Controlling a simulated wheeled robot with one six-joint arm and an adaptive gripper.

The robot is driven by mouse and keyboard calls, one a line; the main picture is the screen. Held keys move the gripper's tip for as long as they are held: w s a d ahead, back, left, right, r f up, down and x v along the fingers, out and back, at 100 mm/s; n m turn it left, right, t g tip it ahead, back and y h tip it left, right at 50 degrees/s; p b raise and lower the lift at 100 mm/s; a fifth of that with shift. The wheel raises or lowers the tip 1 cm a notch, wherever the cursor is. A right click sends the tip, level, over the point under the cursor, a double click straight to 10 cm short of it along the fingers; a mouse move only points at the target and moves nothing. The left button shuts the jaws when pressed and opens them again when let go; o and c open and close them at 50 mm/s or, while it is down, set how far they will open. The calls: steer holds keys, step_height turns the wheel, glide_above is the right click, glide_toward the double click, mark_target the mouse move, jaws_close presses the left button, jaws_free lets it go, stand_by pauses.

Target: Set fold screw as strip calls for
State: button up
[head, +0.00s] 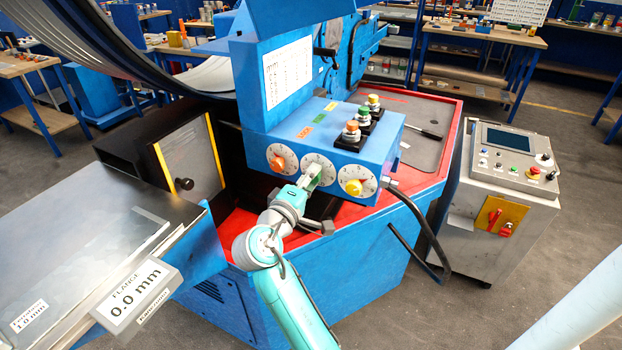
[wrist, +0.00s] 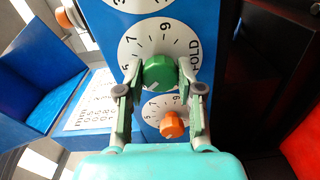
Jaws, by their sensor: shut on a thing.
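My gripper (wrist: 160,78) is shut on the green knob, one finger on each side. In the head view my gripper (head: 306,184) is at the middle dial (head: 317,163) of the blue control box (head: 300,140). A metal strip (head: 90,235) lies on the left table. A sign (head: 138,296) there reads "FLANGE 0.0 mm"; a smaller label (head: 30,315) appears to read 1.0 mm. The knob's exact setting is unclear.
An orange knob (head: 277,163) is left of the middle dial and a yellow knob (head: 354,187) right of it. A chart (head: 288,72) in mm is above; its figures are too small to read. A grey console (head: 502,190) stands right.

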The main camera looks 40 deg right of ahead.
steer(key=m, duration=1.2)
steer(key=shift+f+m, duration=0.1)
steer(key=shift+m, duration=0.2)
stand_by(0.4)
steer(key=o, duration=1.1)
steer(key=shift+o, duration=0.2)
steer(key=shift+a, duration=0.15)
steer(key=v, duration=1.1)
steer(key=shift+s+a, duration=0.15)
steer(key=shift+a, duration=0.2)
